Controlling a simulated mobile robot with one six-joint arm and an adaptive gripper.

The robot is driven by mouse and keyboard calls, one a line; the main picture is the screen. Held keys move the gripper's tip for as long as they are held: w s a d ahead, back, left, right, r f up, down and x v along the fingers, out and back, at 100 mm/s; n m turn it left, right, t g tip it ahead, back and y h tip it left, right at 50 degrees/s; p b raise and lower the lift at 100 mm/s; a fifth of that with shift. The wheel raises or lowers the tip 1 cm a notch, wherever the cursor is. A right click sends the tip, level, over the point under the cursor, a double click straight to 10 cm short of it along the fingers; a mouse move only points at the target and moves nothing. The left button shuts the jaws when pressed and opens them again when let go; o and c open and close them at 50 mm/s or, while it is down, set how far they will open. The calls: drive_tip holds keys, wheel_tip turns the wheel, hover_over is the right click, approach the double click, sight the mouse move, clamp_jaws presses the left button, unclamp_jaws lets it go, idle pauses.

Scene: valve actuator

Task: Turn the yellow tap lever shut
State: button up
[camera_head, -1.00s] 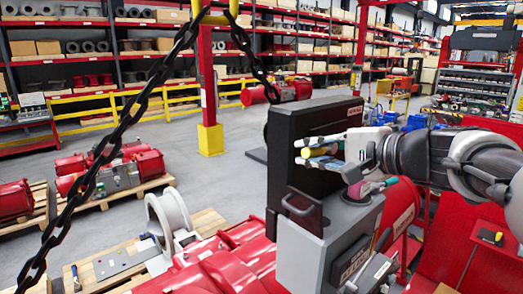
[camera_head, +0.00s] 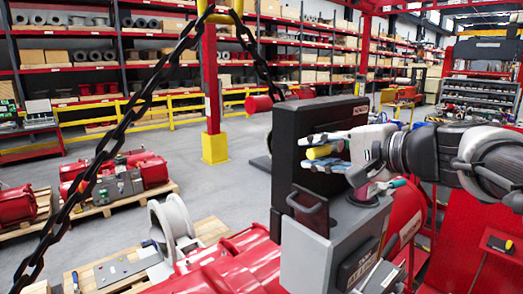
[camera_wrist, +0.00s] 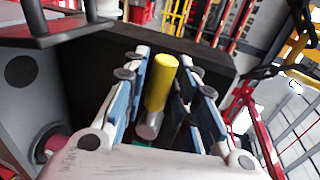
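The yellow tap lever (camera_head: 319,152) sticks out in front of a tall black housing (camera_head: 290,135). In the wrist view the lever (camera_wrist: 161,82) is a yellow cylinder on a metal stem, between my two fingers. My gripper (camera_head: 308,153) is open around it, one finger above and one below in the head view. In the wrist view my gripper (camera_wrist: 160,92) shows its blue pads on both sides of the lever, with narrow gaps visible. The valve body behind the lever is mostly hidden.
A grey box with a dark handle (camera_head: 308,212) sits just below my gripper. A heavy black chain (camera_head: 125,122) hangs at the left. Red actuator parts (camera_head: 225,265) lie in front. Open grey floor (camera_head: 225,190) lies beyond, with shelves at the back.

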wheel_tip(320, 180, up, 10)
drive_tip(key=shift+r, duration=0.1)
idle(0.4)
drive_tip(key=shift+c, duration=0.5)
